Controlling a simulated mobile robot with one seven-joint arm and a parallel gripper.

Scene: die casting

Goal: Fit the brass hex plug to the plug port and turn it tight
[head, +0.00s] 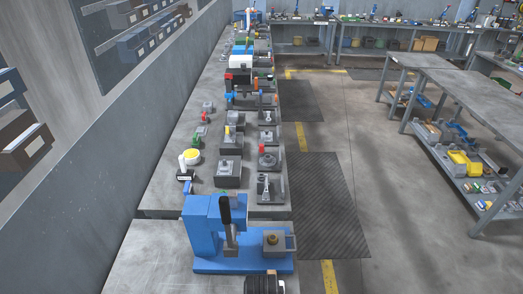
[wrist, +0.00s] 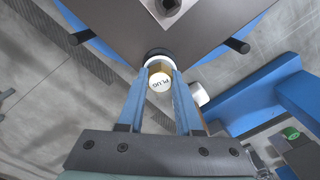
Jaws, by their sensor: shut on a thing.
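In the wrist view, the plug (wrist: 159,83) has a round white face lettered "PLUG" and a brass-coloured side. My gripper (wrist: 158,75) is shut on it, with one blue finger on each side. Just beyond the plug, a black ring with a pale band (wrist: 158,56) sits at the near edge of a large grey block (wrist: 205,38). The plug lines up with this ring and appears to be at it. How far it is seated, and any thread, is hidden. My gripper cannot be made out surely in the head view.
A blue press (head: 203,228) with a black-handled lever stands on the near bench, a grey block with a brass-coloured top (head: 273,240) on its base. A white cylinder (wrist: 198,95) is close right of my fingers.

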